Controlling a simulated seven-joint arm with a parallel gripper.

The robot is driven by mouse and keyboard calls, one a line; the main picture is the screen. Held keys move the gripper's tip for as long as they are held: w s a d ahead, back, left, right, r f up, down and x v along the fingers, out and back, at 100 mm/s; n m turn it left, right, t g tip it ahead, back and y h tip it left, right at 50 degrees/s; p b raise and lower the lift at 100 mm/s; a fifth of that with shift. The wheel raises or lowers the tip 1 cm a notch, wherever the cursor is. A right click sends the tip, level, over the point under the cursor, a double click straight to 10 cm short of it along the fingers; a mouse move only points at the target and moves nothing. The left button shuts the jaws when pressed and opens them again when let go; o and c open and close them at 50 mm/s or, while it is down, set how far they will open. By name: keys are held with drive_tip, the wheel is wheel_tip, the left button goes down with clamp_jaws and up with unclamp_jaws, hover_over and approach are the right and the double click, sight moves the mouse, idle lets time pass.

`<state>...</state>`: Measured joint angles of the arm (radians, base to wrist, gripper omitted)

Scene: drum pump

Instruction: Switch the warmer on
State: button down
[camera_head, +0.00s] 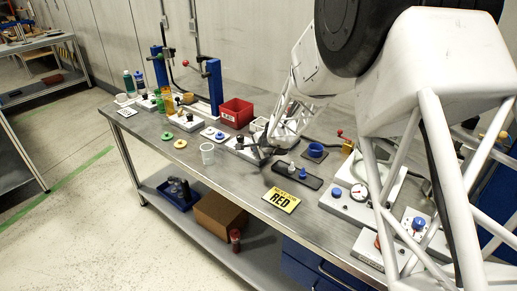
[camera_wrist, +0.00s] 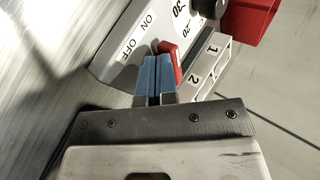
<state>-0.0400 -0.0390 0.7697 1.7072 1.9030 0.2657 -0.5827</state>
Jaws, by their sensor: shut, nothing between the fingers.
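The warmer is a light grey box (camera_wrist: 108,62) with a red rocker switch (camera_wrist: 172,54), printed ON and OFF labels, a numbered dial and a black knob (camera_wrist: 209,8). In the head view the warmer (camera_head: 240,147) stands mid-bench, partly hidden by my arm. My gripper (camera_wrist: 158,62) is shut and empty, its blue fingertips side by side right at the switch, near the OFF end. They overlap the switch's edge in the picture; I cannot tell whether they touch it. Which way the rocker is tipped is unclear. My gripper (camera_head: 264,152) also shows small in the head view.
Two numbered slots (camera_wrist: 204,65) sit at the warmer's side. A red bin (camera_head: 236,112) stands behind it. The bench's front middle is clear.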

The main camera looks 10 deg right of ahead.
drive_tip(key=shift+w, duration=0.2)
idle(0.5)
drive_tip(key=shift+w+d+r, duration=0.15)
drive_tip(key=shift+w+d, duration=0.3)
drive_tip(key=shift+d, duration=0.3)
drive_tip(key=shift+s, duration=0.15)
drive_tip(key=shift+s+d, duration=0.1)
drive_tip(key=shift+s, duration=2.1)
drive_tip(key=v, duration=0.9)
drive_tip(key=shift+s+r, duration=0.15)
drive_tip(key=shift+s, duration=0.2)
